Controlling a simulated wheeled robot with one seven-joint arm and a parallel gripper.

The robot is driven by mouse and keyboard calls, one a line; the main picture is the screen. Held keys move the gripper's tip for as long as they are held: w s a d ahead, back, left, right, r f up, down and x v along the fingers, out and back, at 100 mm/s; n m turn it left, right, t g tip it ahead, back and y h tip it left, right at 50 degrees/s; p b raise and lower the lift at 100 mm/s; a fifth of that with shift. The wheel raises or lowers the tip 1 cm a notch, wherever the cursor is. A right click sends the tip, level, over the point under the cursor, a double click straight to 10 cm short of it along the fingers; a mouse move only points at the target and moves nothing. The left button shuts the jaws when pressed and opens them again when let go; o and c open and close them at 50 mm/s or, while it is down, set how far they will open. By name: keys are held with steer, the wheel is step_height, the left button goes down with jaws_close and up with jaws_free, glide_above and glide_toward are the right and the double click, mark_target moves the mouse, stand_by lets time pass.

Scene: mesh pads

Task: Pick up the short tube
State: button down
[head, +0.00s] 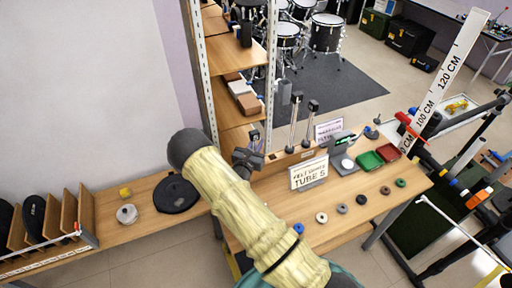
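Two slim grey upright tubes with dark tops stand at the back of the wooden table (335,218). The left one (294,122) looks taller; the right one (308,125) looks shorter, and may be the short tube. A white sign (309,172) reading "TUBES" stands in front of them. My arm in a yellowish sleeve reaches across the table's left side. What seems to be my gripper (246,160) is a small dark shape beyond the sleeve, left of the sign and apart from both tubes. Its fingers are too small and partly hidden to read.
Small rings, including a blue one (298,228) and a pale one (321,217), lie along the table's front. A green tray (369,161) and a red tray (388,152) sit at right. A metal shelf post (270,75) rises behind my gripper. A black round case (177,194) lies left.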

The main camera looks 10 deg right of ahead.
step_height(320, 180, up, 18)
steer(key=b, duration=0.2)
steer(key=shift+f+b, duration=0.2)
steer(key=shift+b, duration=0.1)
stand_by(0.8)
